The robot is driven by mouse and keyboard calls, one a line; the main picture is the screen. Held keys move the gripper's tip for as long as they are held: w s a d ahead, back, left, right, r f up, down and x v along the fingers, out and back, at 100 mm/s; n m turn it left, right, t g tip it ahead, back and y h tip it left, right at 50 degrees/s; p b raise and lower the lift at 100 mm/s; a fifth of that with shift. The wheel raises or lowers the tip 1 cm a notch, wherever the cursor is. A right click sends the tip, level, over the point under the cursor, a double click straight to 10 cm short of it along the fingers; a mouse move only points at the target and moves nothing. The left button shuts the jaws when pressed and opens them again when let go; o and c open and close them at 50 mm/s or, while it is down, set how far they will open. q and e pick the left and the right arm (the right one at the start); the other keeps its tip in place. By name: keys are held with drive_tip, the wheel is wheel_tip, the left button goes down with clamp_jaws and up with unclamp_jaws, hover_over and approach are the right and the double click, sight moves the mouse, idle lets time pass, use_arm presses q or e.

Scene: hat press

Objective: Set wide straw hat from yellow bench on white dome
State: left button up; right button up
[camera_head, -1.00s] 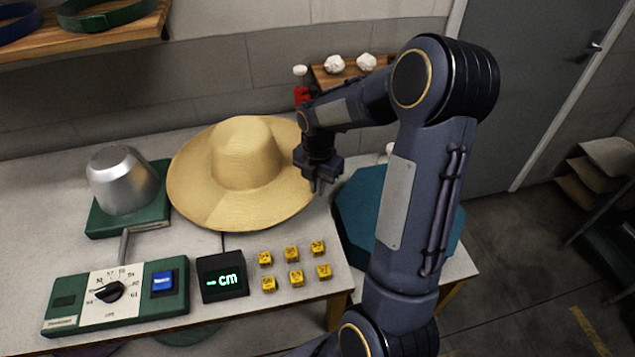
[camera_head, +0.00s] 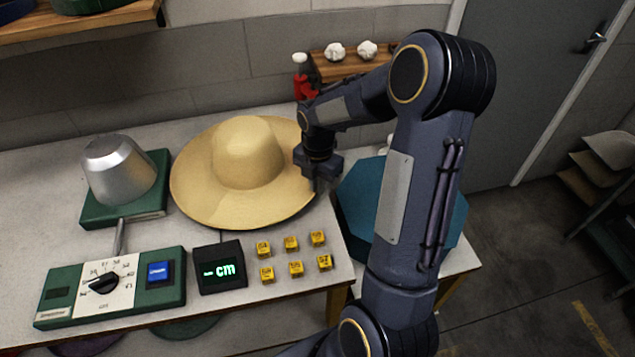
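A wide straw hat (camera_head: 245,155) lies crown up, brim flat, on the pale top of the yellow-legged bench (camera_head: 215,325). My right gripper (camera_head: 319,186) points down at the right edge of the brim. Its fingertips are small and dark, and I cannot tell whether they are closed on the brim. The only dome I see is a silver-grey metal one (camera_head: 118,170), on a green base to the left of the hat, with nothing on it. I see no plainly white dome. My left gripper is out of view.
In front are a green dial box (camera_head: 60,292) with a blue button, a black "cm" display (camera_head: 220,268) and several yellow cubes (camera_head: 296,268). A teal octagonal piece (camera_head: 355,205) is partly behind my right arm. A red bottle (camera_head: 303,85) and a wooden shelf (camera_head: 325,68) stand behind.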

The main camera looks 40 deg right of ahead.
drive_tip(key=o, duration=0.4)
wheel_tip(320, 180, up, 8)
drive_tip(key=shift+f, duration=0.25)
drive_tip(key=shift+s+a+r, duration=0.1)
drive_tip(key=shift+s+r, duration=0.05)
drive_tip(key=shift+r, duration=0.15)
drive_tip(key=shift+s+a+r+m+t+y, duration=0.6)
drive_tip(key=shift+s+a+r+m+t, duration=0.25)
drive_tip(key=shift+s+a+m, duration=2.5)
drive_tip(key=shift+s+a+r+m+t+y, duration=0.8)
drive_tip(key=shift+s+a+m, duration=1.5)
drive_tip(key=shift+m, duration=2.1)
drive_tip(key=shift+s+a+r+m+t+y, duration=0.4)
drive_tip(key=shift+s+a+r+m+t, duration=0.5)
drive_tip(key=shift+s+a+m, duration=2.05)
drive_tip(key=shift+s+d+f+m, duration=0.2)
drive_tip(key=shift+s+d+m, duration=0.15)
drive_tip(key=shift+d+m, duration=0.45)
